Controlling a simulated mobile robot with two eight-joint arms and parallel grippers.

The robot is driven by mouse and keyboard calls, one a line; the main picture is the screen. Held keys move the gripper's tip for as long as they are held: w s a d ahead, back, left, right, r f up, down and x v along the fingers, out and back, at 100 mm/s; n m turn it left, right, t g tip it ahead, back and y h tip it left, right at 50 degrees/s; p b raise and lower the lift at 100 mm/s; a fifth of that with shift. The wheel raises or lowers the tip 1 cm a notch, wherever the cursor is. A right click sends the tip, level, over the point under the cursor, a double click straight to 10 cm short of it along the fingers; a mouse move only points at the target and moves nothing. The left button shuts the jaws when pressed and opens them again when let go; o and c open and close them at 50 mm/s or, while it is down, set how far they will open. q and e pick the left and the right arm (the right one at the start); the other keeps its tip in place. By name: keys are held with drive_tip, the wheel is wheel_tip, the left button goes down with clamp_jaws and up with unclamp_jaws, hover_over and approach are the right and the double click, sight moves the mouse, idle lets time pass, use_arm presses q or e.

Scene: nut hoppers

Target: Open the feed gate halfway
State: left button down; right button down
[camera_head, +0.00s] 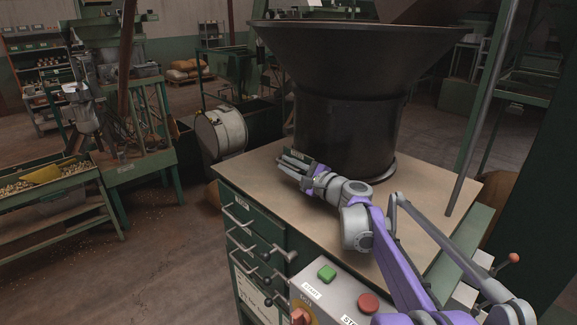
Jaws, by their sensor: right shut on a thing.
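The black hopper (345,110) stands on the wooden top of a green cabinet, with its wide funnel mouth upward. My right gripper (288,163) is at the front left of the hopper's base, just above the tabletop. Its fingers point left and are shut on a small part of the feed gate there. The fingers hide most of that part, so how far the gate is open cannot be told. A small dark label plate (298,153) shows just behind the fingers. My left gripper is not in view.
The wooden tabletop (250,172) is clear left of the gripper. A control box with a green button (327,273) and a red button (368,303) sits below my right arm. Drawers with handles (240,238) face left.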

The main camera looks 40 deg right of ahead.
drive_tip(key=shift+f, duration=0.3)
drive_tip(key=a, duration=0.4)
drive_tip(key=shift+s+p, duration=0.2)
drive_tip(key=shift+p, duration=0.2)
drive_tip(key=c, duration=0.9)
unclamp_jaws()
drive_tip(key=shift+d, duration=0.2)
drive_tip(key=shift+r, duration=0.1)
drive_tip(key=s, duration=0.7)
drive_tip(key=s+d+b, duration=0.1)
drive_tip(key=s, duration=0.3)
drive_tip(key=shift+a, duration=0.1)
